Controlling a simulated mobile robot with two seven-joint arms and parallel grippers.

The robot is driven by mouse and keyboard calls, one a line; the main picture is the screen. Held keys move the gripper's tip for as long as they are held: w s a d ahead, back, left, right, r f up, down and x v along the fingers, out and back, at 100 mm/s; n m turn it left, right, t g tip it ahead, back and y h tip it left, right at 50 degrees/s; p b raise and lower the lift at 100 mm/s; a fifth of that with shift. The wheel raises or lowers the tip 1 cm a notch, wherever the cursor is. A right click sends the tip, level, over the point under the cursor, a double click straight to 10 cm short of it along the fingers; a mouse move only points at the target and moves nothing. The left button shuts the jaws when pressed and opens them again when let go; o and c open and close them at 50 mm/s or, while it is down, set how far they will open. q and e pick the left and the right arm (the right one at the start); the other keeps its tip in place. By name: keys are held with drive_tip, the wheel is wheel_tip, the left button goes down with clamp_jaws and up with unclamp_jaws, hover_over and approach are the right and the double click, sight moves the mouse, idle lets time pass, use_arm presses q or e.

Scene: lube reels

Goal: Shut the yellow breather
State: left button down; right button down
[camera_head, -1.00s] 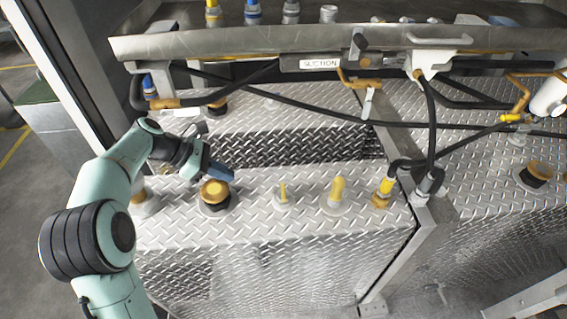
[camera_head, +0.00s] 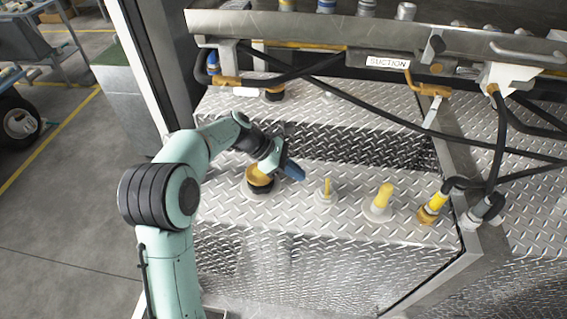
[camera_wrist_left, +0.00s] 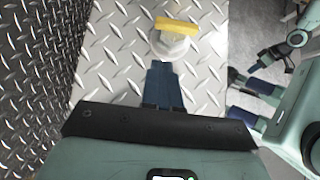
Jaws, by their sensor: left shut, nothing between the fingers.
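Several yellow-topped fittings stand on the diamond-plate tank top; I cannot tell for certain which is the breather. A thin upright yellow handle on a grey round base (camera_head: 326,191) shows in the head view. In the left wrist view a yellow bar on a grey base (camera_wrist_left: 177,26) lies just beyond my fingertips. A wide yellow cap on a black base (camera_head: 259,181) is partly covered by my wrist. My left gripper (camera_head: 294,171) is shut and empty, above the plate between cap and handle, its blue fingers (camera_wrist_left: 162,82) apart from the bar. My right gripper (camera_wrist_left: 252,101) shows with fingers apart.
A yellow rounded knob (camera_head: 384,196) and a yellow hose fitting (camera_head: 434,205) stand to the right. Black hoses cross behind, under a metal rail with a SUCTION label (camera_head: 388,63). The tank's front edge and open floor (camera_head: 60,220) lie nearer and left.

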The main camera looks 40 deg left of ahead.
sight(323, 186)
use_arm(q)
drive_tip(key=w+d, duration=0.1)
drive_tip(key=w+d+f, duration=0.1)
drive_tip(key=d, duration=0.1)
drive_tip(key=shift+d, duration=0.25)
drive_tip(key=shift+w+d, duration=0.4)
drive_tip(key=shift+d, duration=0.1)
